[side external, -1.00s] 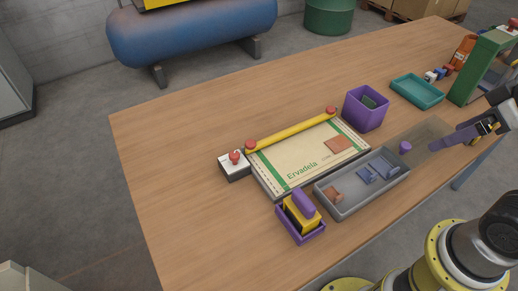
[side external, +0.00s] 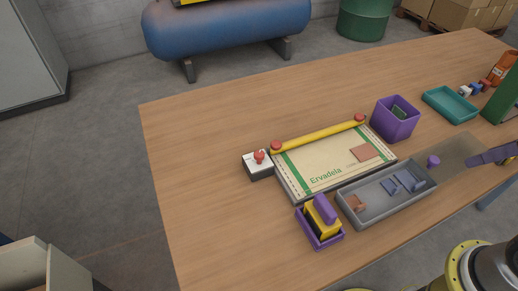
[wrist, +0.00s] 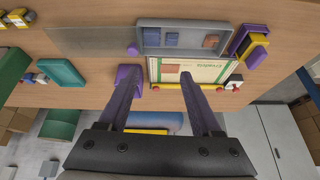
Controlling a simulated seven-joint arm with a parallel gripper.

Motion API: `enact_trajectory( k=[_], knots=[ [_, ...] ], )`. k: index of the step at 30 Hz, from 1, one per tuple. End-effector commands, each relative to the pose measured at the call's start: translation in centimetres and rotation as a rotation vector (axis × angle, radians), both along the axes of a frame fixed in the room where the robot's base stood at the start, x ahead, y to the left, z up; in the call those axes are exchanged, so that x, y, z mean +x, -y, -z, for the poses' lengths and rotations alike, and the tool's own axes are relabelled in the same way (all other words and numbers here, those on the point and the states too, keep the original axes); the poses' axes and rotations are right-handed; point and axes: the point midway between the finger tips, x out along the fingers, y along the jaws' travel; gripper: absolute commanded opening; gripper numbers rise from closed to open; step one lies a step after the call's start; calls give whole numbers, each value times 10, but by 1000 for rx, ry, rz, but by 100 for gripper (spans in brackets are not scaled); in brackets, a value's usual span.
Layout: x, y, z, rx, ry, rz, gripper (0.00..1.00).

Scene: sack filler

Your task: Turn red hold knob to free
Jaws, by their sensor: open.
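A red knob (side external: 259,156) sits on a small white-topped box (side external: 250,165) with a dark base, left of the sack board. In the wrist view the red knob (wrist: 236,85) shows small at the right. A yellow bar (side external: 318,134) with a red knob at each end lies across the top of the cream "Ervadela" sack (side external: 322,167). My gripper (wrist: 160,80) is open and empty, high over the table with its two purple fingers apart.
A grey tray (side external: 382,213) with several small pieces lies in front of the sack. A purple holder (side external: 320,240) with a yellow-and-black tool stands beside it. A purple bin (side external: 393,127) and a teal tray (side external: 452,117) stand to the right. The table's left side is clear.

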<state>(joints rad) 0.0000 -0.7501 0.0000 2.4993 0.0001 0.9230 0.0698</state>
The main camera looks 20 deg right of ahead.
Motion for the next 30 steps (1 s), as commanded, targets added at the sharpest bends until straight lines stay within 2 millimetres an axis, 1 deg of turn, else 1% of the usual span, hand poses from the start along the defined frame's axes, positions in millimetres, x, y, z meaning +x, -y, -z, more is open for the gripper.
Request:
enact_trajectory(
  k=[2,4,6,8,9,11,12,14,15,17,18,20,21,23,24,26,27,29,30],
  knots=[
    [2,0,-15,37,7,72,62],
    [10,0,-37,72,17,138,62],
    [22,-2,-57,105,9,193,62],
    [35,-5,-73,130,-2,232,62],
    [45,-8,-84,147,-11,255,62],
    [61,-13,-99,169,-30,287,62],
    [73,-18,-109,184,-43,307,62],
    [93,-26,-122,202,-68,334,62],
    [107,-33,-129,213,-84,349,62],
    [127,-44,-137,225,-111,370,62],
    [141,-53,-142,232,-128,383,62],
    [161,-66,-146,238,-154,397,62],
    [175,-76,-147,241,-172,406,62],
    [194,-92,-146,241,-200,416,62],
    [207,-104,-144,241,-216,419,62],
    [224,-123,-139,237,-242,424,62],
    [236,-136,-134,232,-261,425,62],
    [252,-156,-125,223,-285,423,62],
    [261,-171,-117,214,-304,417,62]
  ],
)
